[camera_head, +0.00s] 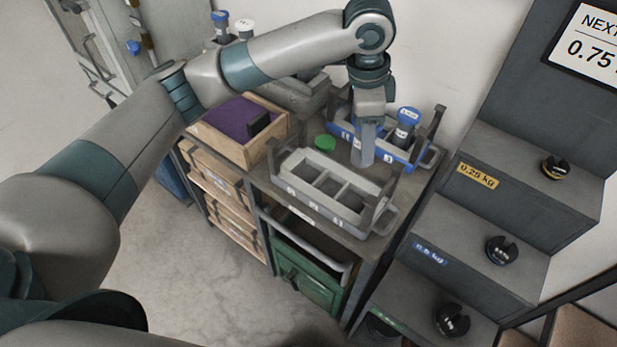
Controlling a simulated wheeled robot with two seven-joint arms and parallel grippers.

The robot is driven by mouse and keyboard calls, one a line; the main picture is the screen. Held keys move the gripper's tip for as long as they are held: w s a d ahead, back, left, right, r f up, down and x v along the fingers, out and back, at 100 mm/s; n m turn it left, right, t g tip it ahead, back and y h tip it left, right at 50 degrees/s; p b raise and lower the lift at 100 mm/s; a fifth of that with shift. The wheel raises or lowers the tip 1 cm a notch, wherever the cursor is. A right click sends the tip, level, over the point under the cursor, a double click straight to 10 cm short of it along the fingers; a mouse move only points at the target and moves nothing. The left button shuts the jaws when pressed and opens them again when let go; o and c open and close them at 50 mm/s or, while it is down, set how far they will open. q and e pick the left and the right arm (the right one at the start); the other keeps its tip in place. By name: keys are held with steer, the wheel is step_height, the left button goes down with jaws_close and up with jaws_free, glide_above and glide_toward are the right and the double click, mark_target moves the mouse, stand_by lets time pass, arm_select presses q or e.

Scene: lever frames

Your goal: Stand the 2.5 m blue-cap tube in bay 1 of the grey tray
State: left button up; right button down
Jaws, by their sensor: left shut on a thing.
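The grey tray (300,205) stands on the grey bench top with its bays open upward and empty as far as I see. My left gripper (364,122) points down just behind it, in front of the blue tray (392,152). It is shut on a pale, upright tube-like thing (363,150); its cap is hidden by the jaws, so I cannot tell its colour. Another blue-cap tube (407,122) stands in the blue tray, right of the gripper. Tube lengths cannot be read. My right gripper is not in view.
A green round cap (325,143) is left of the gripper. A wooden box with a purple lining (230,125) stands at the left of the bench. Dark steps with black weights (501,250) rise at the right. Upright handles at the trays' ends stand close to the gripper.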

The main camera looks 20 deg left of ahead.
mark_target(332, 174)
arm_select(q)
steer(key=shift+a, duration=0.1)
